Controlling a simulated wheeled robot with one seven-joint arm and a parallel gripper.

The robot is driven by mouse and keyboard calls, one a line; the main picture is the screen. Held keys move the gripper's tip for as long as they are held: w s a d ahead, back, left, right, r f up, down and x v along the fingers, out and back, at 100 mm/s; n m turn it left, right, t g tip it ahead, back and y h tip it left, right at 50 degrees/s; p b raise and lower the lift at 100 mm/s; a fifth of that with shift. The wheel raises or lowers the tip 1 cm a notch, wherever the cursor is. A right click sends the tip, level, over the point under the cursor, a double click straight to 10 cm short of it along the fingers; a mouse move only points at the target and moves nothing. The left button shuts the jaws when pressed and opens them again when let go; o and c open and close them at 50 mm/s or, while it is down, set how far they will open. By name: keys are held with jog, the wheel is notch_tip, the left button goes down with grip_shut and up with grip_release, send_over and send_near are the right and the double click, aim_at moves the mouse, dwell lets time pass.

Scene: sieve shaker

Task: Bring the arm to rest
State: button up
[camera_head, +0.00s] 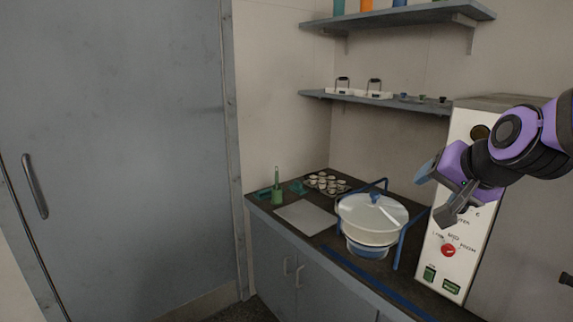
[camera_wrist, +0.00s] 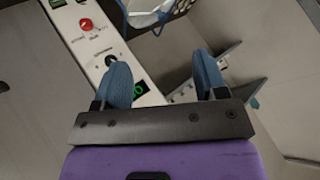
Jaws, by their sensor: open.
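My gripper (camera_head: 436,190) is in the air at the right of the head view, in front of the white and grey control box (camera_head: 460,215). My purple and black arm reaches in from the right edge. In the wrist view the two blue fingers of my gripper (camera_wrist: 163,80) stand apart with nothing held between them. The control box front (camera_wrist: 93,45) shows behind the left finger, with a red knob (camera_wrist: 86,24) and a green display.
A lidded white bowl (camera_head: 370,220) stands in a blue frame on the dark counter. A grey mat (camera_head: 305,217), a green holder (camera_head: 277,195) and a tray of small cups (camera_head: 327,183) are left of it. Two shelves (camera_head: 400,104) (camera_head: 405,16) hang above. A grey door (camera_head: 110,150) is at left.

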jog(key=s+d+r+n+g, duration=0.1)
jog(key=s+n+g, duration=0.1)
jog(key=s, duration=0.6)
jog(key=s+d+n+g+h, duration=0.1)
jog(key=s+n, duration=0.3)
jog(key=s, duration=0.4)
jog(key=shift+s+d+r+g, duration=0.4)
jog(key=shift+d+g, duration=0.15)
jog(key=shift+g, duration=0.15)
